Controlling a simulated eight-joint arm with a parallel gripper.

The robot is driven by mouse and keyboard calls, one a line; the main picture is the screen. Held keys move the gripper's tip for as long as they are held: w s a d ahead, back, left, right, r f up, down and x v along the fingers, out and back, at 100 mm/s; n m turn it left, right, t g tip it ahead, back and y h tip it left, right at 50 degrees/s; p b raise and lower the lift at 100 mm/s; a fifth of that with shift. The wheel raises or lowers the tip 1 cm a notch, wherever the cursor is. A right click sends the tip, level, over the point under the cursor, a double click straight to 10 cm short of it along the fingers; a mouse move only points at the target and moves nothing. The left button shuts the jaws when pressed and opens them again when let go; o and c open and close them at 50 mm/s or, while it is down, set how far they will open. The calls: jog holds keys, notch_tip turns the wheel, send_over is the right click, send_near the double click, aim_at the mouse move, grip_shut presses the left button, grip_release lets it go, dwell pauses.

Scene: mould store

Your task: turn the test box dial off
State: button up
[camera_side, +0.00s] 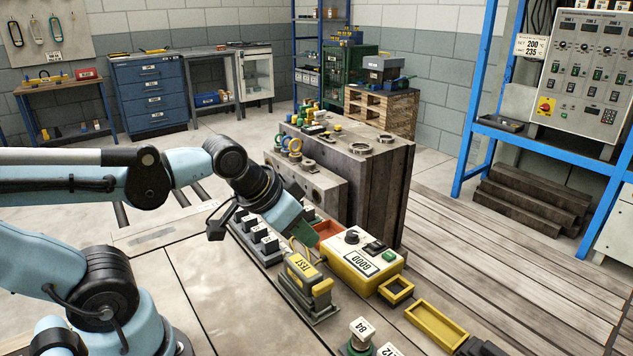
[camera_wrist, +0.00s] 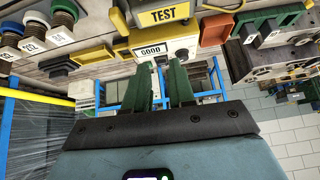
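The test box (camera_side: 362,266) is a yellow box with a light top, a black dial, dark switches and a "GOOD" label, on the bench in the side view. Its dial (camera_side: 352,237) stands at the top's back left corner; its pointer direction is too small to read. My gripper (camera_side: 306,234) is just left of the box, pointing down towards it, apart from the dial. In the wrist view the box (camera_wrist: 185,46) lies beyond my two green fingers (camera_wrist: 161,68), which are apart with nothing held between them.
A yellow "TEST" block (camera_side: 301,268) on a grey base stands close in front of my gripper. An orange tray (camera_side: 326,230) and a large grey mould (camera_side: 380,190) are behind. Yellow frames (camera_side: 436,323) lie to the right, and a row of black blocks (camera_side: 262,240) to the left.

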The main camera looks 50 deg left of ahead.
jog(key=o, duration=0.5)
jog(key=w+r+m+g, duration=0.1)
jog(key=w+m, duration=0.1)
jog(key=w+a+r+m+g, duration=0.1)
jog(key=w+r, duration=0.1)
jog(key=w+r+m+g, duration=0.1)
jog(key=w+m, duration=0.1)
jog(key=w, duration=0.1)
jog(key=shift+a+r+m, duration=0.2)
jog(key=shift+r+m, duration=0.05)
jog(key=shift+m, duration=0.05)
jog(key=m+g, duration=0.4)
jog(key=m, duration=0.4)
send_over(352, 233)
jog(key=f, duration=0.1)
notch_tip(352, 233, down, 12)
grip_shut()
